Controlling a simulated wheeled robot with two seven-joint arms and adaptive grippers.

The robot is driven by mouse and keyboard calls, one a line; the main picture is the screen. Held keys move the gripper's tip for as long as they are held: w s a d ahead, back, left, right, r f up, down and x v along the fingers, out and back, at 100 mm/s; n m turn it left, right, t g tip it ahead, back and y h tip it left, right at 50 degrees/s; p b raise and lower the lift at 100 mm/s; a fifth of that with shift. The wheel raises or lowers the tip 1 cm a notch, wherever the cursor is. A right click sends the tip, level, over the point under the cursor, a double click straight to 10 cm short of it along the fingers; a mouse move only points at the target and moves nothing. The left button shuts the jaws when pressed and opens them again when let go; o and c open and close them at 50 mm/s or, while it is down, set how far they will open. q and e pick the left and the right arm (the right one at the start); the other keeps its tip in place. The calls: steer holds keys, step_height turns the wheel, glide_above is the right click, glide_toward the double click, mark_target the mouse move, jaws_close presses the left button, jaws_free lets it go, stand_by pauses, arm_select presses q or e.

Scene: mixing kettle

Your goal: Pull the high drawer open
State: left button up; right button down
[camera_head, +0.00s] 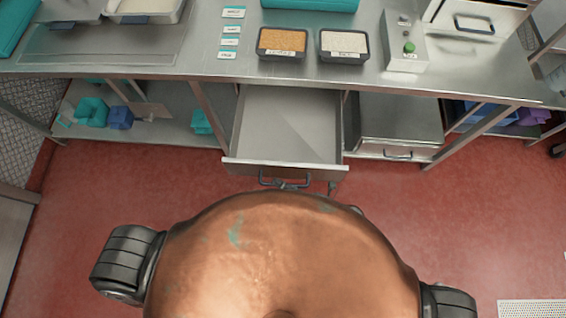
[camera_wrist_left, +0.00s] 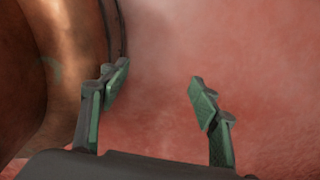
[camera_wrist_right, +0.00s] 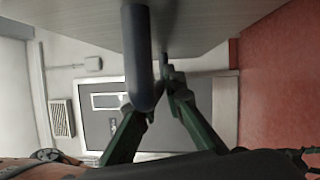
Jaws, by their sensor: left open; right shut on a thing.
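A grey drawer (camera_head: 285,128) under the steel worktable stands pulled out, and its inside looks empty. Its dark handle (camera_head: 268,181) is on the front panel, partly hidden by my right gripper (camera_head: 291,185). In the right wrist view, the fingers of my right gripper (camera_wrist_right: 157,100) are closed around the handle bar (camera_wrist_right: 142,55), with the drawer front (camera_wrist_right: 215,25) above. My left gripper (camera_wrist_left: 158,88) is open and empty over the red floor. It does not show in the head view.
A closed drawer unit (camera_head: 400,120) sits to the right under the table. On the worktable (camera_head: 205,62) stand two food trays (camera_head: 283,42) (camera_head: 344,45) and a control box with a green button (camera_head: 408,46). Blue and teal bins (camera_head: 92,110) are on the lower shelf at left.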

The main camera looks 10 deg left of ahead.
steer(key=c, duration=2)
jaws_free()
steer(key=shift+d, duration=0.15)
arm_select(q)
steer(key=shift+w, duration=0.6)
arm_select(e)
steer(key=v, duration=1.1)
steer(key=shift+s+d, duration=0.15)
steer(key=shift+d, duration=0.2)
